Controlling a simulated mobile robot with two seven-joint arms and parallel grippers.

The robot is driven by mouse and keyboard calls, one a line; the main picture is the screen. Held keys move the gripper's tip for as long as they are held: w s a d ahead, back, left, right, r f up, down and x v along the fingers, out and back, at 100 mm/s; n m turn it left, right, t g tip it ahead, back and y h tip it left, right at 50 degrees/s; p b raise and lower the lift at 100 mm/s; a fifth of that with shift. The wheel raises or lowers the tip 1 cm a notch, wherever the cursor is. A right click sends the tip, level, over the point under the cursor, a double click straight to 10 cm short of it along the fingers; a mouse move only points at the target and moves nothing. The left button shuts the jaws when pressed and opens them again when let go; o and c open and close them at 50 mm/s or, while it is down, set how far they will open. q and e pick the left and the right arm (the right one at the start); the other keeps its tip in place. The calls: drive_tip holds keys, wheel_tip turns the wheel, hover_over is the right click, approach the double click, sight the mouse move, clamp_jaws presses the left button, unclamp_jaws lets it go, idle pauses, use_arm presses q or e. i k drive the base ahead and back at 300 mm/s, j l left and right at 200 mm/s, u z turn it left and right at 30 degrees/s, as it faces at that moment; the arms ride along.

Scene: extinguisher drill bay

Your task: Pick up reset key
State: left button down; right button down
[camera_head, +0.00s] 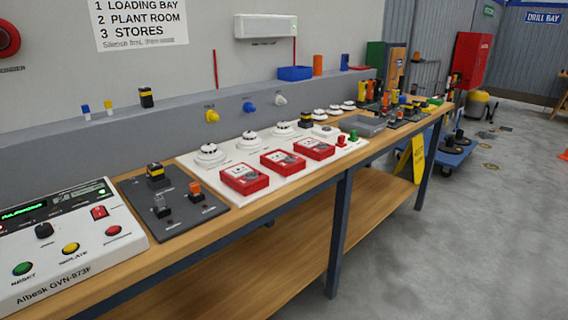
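I cannot tell for certain which thing is the reset key. Small handled pieces stand on a dark grey board (205,214): a black and yellow one (156,174), an orange-topped one (196,190) and a grey and black one (161,207). On the grey ledge (60,137) stand a small blue-topped piece (86,111), a yellow-topped piece (108,107) and a black and yellow piece (146,97). The white control panel (75,266) at the left has a green RESET button (23,269) and a black knob (44,230). Neither of my grippers is in view.
A white board (233,203) carries red call points (244,179) and white detectors (249,140). The wooden bench (262,212) runs away to the right, with a grey tray (364,126) and more items beyond. A blue trolley (445,158) stands past it. Floor in front is clear.

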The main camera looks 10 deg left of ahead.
sight(342, 138)
drive_tip(key=i+u, duration=0.1)
drive_tip(key=u, duration=0.25)
drive_tip(key=l+u, duration=0.15)
drive_tip(key=u, duration=0.2)
drive_tip(key=i+l+u, duration=0.1)
drive_tip(key=u, duration=0.2)
drive_tip(key=i+l+u, duration=0.1)
drive_tip(key=l+u, duration=0.15)
drive_tip(key=l, duration=0.15)
drive_tip(key=i+l+u, duration=0.1)
drive_tip(key=l+u, duration=0.15)
drive_tip(key=l, duration=0.2)
drive_tip(key=l+u, duration=0.1)
drive_tip(key=l, duration=0.35)
drive_tip(key=i+l, duration=0.15)
drive_tip(key=l, duration=0.3)
drive_tip(key=u, duration=0.05)
